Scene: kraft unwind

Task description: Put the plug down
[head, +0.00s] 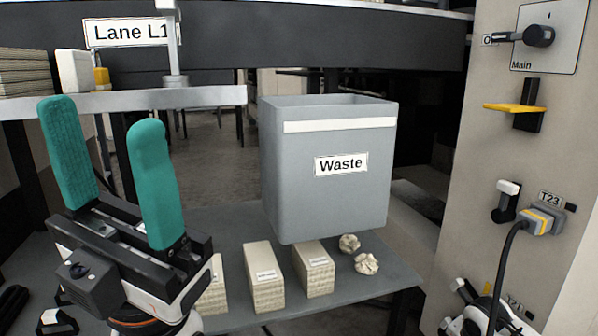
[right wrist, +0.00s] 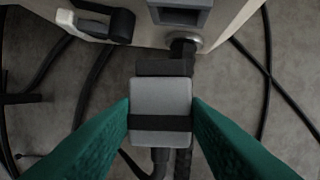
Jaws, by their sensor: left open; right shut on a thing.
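In the right wrist view, a grey plug (right wrist: 160,97) with a black band sits between the green fingers of my right gripper (right wrist: 160,122), which is shut on it. A black cable end (right wrist: 160,163) runs down from the plug. A black piece above the plug reaches close to a round grey fitting (right wrist: 184,44) on a pale panel; I cannot tell whether they are joined. In the head view, my left gripper (head: 108,175) is open and empty, its teal fingers pointing up at the left. The right fingers are not visible there.
On the right panel (head: 472,130), another grey-yellow plug (head: 541,221) labelled T23 trails a black cable. Cables (right wrist: 268,80) lie over the floor.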

